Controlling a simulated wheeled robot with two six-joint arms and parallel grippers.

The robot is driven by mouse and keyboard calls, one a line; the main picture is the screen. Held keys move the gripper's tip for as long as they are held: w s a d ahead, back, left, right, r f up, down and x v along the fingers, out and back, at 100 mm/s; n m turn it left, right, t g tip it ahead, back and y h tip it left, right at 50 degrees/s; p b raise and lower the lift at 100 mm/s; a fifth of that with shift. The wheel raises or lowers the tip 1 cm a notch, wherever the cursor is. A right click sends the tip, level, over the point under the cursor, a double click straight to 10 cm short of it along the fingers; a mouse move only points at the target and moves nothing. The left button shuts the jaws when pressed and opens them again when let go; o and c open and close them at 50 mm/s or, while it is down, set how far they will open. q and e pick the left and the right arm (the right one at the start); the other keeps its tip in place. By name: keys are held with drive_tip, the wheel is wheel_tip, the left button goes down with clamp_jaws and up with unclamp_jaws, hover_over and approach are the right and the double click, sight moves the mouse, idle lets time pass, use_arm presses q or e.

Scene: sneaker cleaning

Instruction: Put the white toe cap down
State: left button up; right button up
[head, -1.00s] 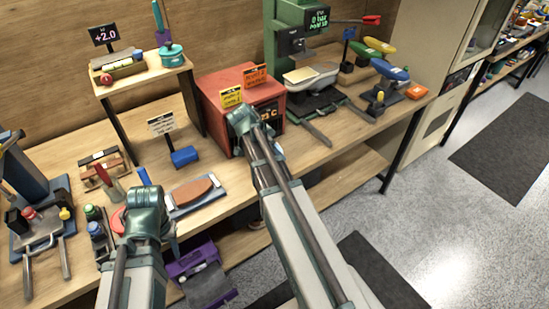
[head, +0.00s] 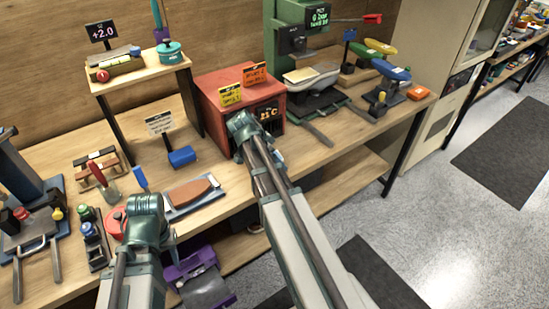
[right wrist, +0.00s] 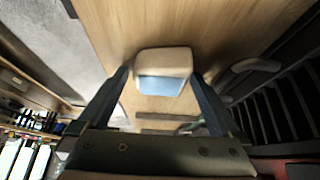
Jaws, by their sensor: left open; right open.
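The white toe cap (right wrist: 163,62) lies on a wooden surface in the right wrist view, with a light blue part at its near side. My right gripper (right wrist: 161,80) is open, one finger on each side of it; small gaps seem to show, but contact cannot be ruled out. In the head view my right gripper (head: 245,128) is in front of the red box, its fingers hidden behind its own wrist, and the toe cap cannot be made out. My left gripper (head: 148,218) is open over the bench's front edge, its fingers mostly hidden.
The red box (head: 212,88) stands close behind my right gripper. A green press (head: 283,30) is right of it. A brown pad on a grey tray (head: 192,192) and a blue block (head: 182,156) lie between my arms. A purple device (head: 188,268) is below the front edge.

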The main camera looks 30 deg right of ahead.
drive_tip(key=shift+a+r+p, duration=0.1)
drive_tip(key=shift+r+p, duration=0.35)
drive_tip(key=shift+r, duration=0.05)
drive_tip(key=p+v, duration=0.9)
drive_tip(key=v, duration=0.2)
drive_tip(key=shift+a+p, duration=0.15)
drive_tip(key=shift+p, duration=0.25)
drive_tip(key=shift+r, duration=0.1)
drive_tip(key=s+a+f+n+y, duration=0.1)
drive_tip(key=s+a+n+y, duration=0.1)
drive_tip(key=s+a+n, duration=0.6)
drive_tip(key=s+a+f+n+y, duration=0.1)
drive_tip(key=s+a+n+y, duration=0.1)
drive_tip(key=s+a+n, duration=0.6)
drive_tip(key=a+n, duration=0.4)
drive_tip(key=a, duration=0.4)
drive_tip(key=shift+a+f+n+g+y, duration=0.25)
drive_tip(key=shift+f+n+g+y, duration=0.15)
